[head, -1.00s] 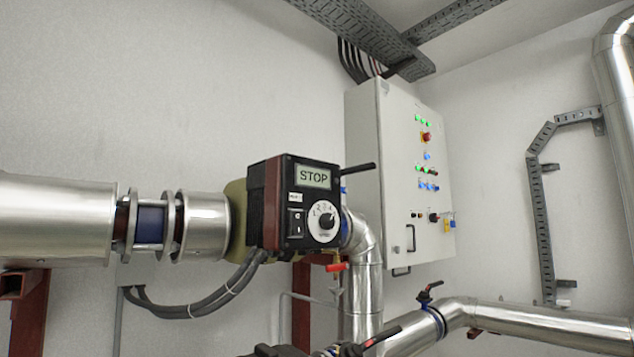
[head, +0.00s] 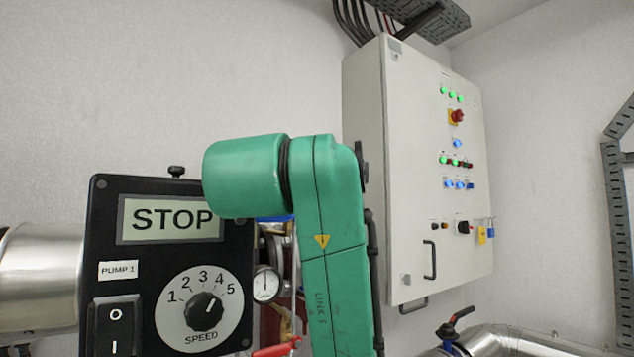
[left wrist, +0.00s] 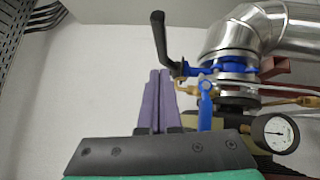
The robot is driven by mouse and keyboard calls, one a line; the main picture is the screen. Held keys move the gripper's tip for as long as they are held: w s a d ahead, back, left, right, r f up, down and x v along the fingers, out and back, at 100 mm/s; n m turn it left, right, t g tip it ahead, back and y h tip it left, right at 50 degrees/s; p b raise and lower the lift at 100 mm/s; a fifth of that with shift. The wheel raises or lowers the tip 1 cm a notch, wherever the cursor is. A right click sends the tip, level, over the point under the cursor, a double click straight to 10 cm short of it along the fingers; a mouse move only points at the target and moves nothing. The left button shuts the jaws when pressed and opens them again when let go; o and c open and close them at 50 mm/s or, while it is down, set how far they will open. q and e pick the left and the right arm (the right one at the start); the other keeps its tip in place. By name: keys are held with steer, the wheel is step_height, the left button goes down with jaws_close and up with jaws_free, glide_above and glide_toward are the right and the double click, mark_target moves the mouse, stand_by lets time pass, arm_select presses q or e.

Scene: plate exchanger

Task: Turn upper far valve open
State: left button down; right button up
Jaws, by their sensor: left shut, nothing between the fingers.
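In the left wrist view a valve with a long black lever (left wrist: 160,38) and a blue body (left wrist: 218,69) sits on a silver pipe. The lever stands up, slightly tilted, just beyond my left gripper (left wrist: 158,76). The gripper's purple fingers are shut together with nothing between them. Their tips appear close to the lever's lower part; I cannot tell whether they touch it. In the head view my green left arm hides the place where this upper valve stood, and the gripper is not visible there. My right gripper is in neither view.
A pump control box (head: 155,262) reading STOP stands at the left of the head view. A grey electrical cabinet (head: 420,170) is on the wall behind. A gauge (left wrist: 276,133) and a blue lever (left wrist: 205,103) are right of my fingers. A lower valve (head: 452,328) is at the bottom right.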

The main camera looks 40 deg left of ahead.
arm_select(q)
steer(key=p+x, duration=0.5)
steer(key=x, duration=0.6)
steer(key=shift+w+d+f+p, duration=0.2)
steer(key=shift+d+p, duration=0.05)
steer(key=shift+p, duration=0.1)
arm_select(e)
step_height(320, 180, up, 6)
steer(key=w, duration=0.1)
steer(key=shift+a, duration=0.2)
